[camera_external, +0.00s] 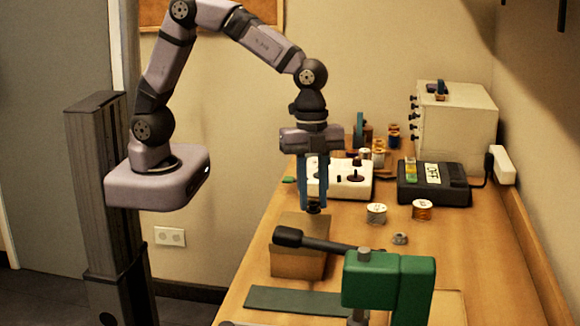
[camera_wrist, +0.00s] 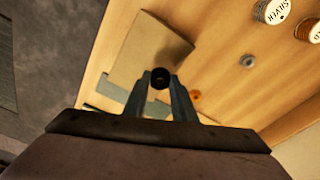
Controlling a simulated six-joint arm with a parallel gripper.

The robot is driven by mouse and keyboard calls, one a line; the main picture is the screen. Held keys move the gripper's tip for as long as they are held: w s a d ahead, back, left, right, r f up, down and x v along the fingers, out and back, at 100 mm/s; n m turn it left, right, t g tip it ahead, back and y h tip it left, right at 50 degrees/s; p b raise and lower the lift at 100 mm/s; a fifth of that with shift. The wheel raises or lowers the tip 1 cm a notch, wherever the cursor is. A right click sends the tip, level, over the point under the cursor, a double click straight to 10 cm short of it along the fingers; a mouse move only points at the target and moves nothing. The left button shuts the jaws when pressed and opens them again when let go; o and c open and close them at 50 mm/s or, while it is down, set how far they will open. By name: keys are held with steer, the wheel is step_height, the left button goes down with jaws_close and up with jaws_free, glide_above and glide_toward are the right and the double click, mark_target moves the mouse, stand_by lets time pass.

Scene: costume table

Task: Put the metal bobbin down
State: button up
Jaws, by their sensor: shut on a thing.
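The metal bobbin (camera_external: 314,208) is a small dark cylinder held between the fingertips of my gripper (camera_external: 314,203), which points straight down. In the wrist view the bobbin (camera_wrist: 160,78) shows its dark round end between the two fingertips (camera_wrist: 160,86). My gripper is shut on it. The bobbin is above the bench, close to a tan box (camera_external: 299,263); in the wrist view the box (camera_wrist: 138,52) lies just beyond and left of it. I cannot tell the exact gap beneath the bobbin.
A green press (camera_external: 402,278) with a dark lever (camera_external: 315,240) stands in front. Two labelled spools, one silver (camera_external: 376,213) and one copper (camera_external: 422,210), and a small grey ring (camera_external: 400,239) are to the right. A white device (camera_external: 340,188) and black device (camera_external: 433,184) stand behind.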

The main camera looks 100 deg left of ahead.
mark_target(314, 231)
steer(key=shift+f+p, duration=0.4)
steer(key=shift+f, duration=1.4)
steer(key=shift+f, duration=0.15)
steer(key=o, duration=1)
step_height(314, 231, up, 12)
steer(key=a+b, duration=0.1)
steer(key=b, duration=0.1)
steer(key=s+a+f+n, duration=0.2)
steer(key=s+f+n, duration=0.2)
steer(key=s, duration=0.1)
steer(key=s+a+f+n, duration=0.3)
steer(key=s+f+n, duration=0.1)
steer(key=s+f, duration=0.1)
steer(key=s+a+f+n+y, duration=0.1)
steer(key=s+a+f+n, duration=0.1)
steer(key=s+f+n, duration=0.3)
steer(key=shift+s+a+g, duration=0.15)
steer(key=shift+s+a, duration=0.05)
steer(key=shift+s, duration=0.4)
steer(key=shift+s+a+g, duration=0.15)
steer(key=shift+s, duration=0.4)
